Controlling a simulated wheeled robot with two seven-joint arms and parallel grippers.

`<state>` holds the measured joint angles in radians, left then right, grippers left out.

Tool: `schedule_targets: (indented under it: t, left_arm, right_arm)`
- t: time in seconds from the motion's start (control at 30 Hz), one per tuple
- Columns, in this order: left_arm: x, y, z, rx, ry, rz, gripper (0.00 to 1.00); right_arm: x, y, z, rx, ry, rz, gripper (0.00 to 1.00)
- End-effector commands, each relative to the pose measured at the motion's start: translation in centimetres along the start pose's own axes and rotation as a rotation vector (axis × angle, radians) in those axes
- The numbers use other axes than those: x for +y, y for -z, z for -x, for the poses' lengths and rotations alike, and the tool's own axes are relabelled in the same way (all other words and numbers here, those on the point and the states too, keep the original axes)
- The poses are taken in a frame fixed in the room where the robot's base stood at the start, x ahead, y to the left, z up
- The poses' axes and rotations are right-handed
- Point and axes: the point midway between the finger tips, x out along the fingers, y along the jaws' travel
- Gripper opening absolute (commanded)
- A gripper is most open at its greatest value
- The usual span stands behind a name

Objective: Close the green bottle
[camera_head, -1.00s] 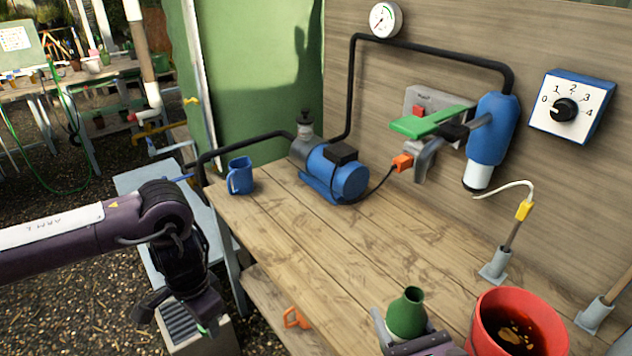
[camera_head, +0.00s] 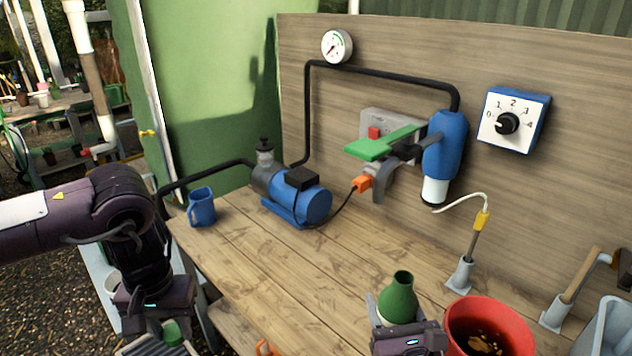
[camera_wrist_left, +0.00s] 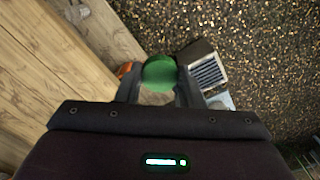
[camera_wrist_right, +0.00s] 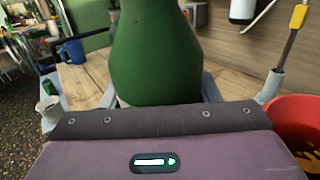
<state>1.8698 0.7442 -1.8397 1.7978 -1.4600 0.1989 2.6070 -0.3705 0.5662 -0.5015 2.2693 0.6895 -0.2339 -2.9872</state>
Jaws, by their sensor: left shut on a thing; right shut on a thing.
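The green bottle (camera_head: 398,300) stands upright over the front of the bench with its dark open mouth facing up. My right gripper (camera_head: 393,322) is shut on its body, and the bottle fills the middle of the right wrist view (camera_wrist_right: 155,55). My left gripper (camera_head: 165,325) is left of the bench's front edge, well apart from the bottle. It is shut on a round green cap (camera_wrist_left: 159,72), which sits between its fingertips in the left wrist view. The cap shows partly in the head view (camera_head: 172,332).
A blue mug (camera_head: 201,207) and a blue pump (camera_head: 305,205) stand farther back. The bench's middle planks are clear.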

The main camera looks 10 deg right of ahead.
Motion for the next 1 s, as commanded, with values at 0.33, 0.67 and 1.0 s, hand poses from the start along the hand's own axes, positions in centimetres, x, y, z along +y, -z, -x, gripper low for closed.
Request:
schedule_targets:
  t: [0.33, 0.67, 1.0]
  left_arm:
    - [0.0, 0.0, 0.0, 0.000, 0.000, -0.001, 0.13]
    - [0.0, 0.0, 0.0, 0.000, 0.000, -0.001, 0.13]
    - [0.0, 0.0, 0.0, 0.000, 0.000, -0.001, 0.13]
  right_arm:
    - [3.2, 0.4, 0.4, -0.004, -0.162, 0.006, 0.14]
    - [11.0, 1.4, 1.5, -0.006, -0.544, 0.004, 0.14]
    - [14.2, 2.0, 2.1, -0.001, -0.701, 0.000, 0.14]
